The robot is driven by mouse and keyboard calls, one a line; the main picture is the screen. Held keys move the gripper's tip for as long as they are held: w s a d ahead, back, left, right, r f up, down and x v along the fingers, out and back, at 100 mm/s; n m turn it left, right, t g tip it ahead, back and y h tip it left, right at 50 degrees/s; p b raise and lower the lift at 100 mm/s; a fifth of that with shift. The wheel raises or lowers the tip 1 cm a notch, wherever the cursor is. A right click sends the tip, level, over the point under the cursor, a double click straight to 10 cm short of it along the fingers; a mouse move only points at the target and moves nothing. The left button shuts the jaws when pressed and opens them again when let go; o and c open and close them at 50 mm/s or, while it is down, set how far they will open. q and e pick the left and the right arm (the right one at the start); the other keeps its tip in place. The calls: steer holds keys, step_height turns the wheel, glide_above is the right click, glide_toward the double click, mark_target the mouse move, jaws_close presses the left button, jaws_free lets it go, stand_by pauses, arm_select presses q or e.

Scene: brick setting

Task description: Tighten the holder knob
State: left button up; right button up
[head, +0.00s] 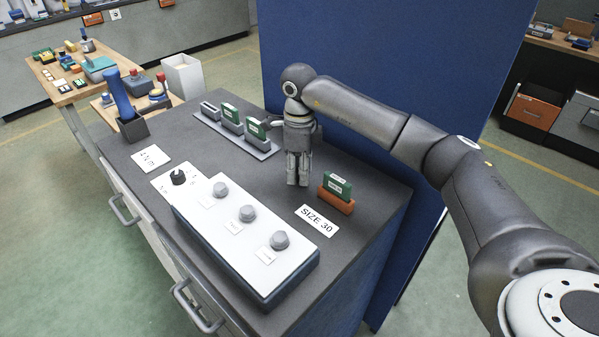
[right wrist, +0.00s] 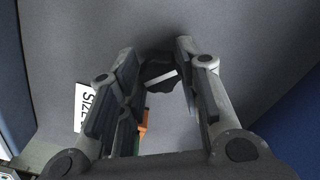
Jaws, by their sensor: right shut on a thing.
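My right gripper (head: 298,182) points down at the grey bench top, just left of an orange holder (head: 337,203) with a green block (head: 339,186) in it. In the right wrist view my right gripper (right wrist: 159,62) is shut on a black knob (right wrist: 155,70) with a white bar across its top, the fingers on either side of it. The knob is hidden behind the fingers in the head view. Part of the orange holder (right wrist: 143,122) shows beside the left finger in the wrist view. My left gripper is out of view.
A "SIZE 30" card (head: 317,220) lies in front of the holder. A grey rack (head: 237,137) with green blocks stands behind. A blue partition (head: 390,60) rises behind my right arm.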

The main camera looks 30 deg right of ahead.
steer(key=m+b, duration=0.1)
steer(key=m, duration=0.2)
steer(key=shift+m, duration=0.4)
steer(key=m, duration=0.3)
steer(key=shift+m+b, duration=0.3)
steer(key=m, duration=0.3)
steer(key=shift+d+m, duration=0.1)
steer(key=shift+m, duration=0.2)
steer(key=shift+w+r+m+b, duration=0.15)
steer(key=shift+m+b, duration=0.2)
steer(key=shift+m, duration=1.55)
steer(key=o, duration=1)
